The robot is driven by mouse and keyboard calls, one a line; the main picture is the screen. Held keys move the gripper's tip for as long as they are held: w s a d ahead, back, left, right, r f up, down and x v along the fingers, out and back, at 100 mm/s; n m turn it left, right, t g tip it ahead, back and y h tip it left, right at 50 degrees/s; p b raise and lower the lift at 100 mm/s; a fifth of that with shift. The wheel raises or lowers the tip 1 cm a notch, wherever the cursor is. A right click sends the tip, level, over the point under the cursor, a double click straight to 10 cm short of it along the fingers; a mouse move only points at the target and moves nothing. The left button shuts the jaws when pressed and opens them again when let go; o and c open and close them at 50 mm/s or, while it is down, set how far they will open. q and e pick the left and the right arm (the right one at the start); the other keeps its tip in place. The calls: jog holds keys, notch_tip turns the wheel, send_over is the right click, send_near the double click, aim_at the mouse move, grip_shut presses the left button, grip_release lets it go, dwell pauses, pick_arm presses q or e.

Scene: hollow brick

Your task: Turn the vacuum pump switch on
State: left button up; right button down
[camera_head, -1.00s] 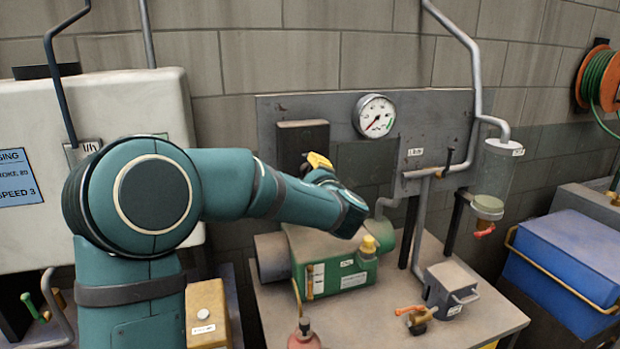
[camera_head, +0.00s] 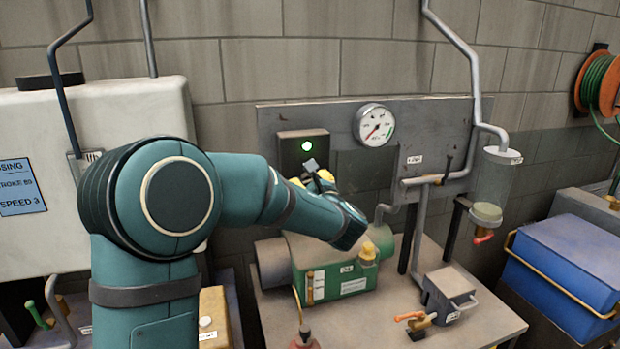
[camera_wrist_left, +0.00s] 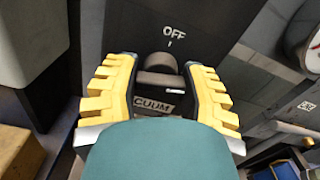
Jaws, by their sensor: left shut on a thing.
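The dark switch box (camera_head: 290,150) is on the wall panel, with a lit green lamp (camera_head: 306,146) on its face. My left gripper (camera_head: 312,180) is at the lower part of this box, and its wrist hides some of it. In the left wrist view, the yellow fingers of my left gripper (camera_wrist_left: 158,72) are on both sides of the grey switch handle (camera_wrist_left: 160,79), shut on it. "OFF" is printed on the box above the handle, and a partly hidden label ending in "CUUM" shows below. My right gripper is not in view.
A gauge (camera_head: 374,125) is on the grey panel right of the box. The green pump (camera_head: 345,282) stands on the bench below my forearm. A glass trap (camera_head: 493,185) and pipes are to the right. A blue box (camera_head: 568,262) is at far right.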

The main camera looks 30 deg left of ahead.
pick_arm(q)
jog(key=shift+m+p, duration=0.55)
jog(key=shift+m, duration=0.55)
jog(key=o, duration=1.2)
jog(key=v, duration=1.2)
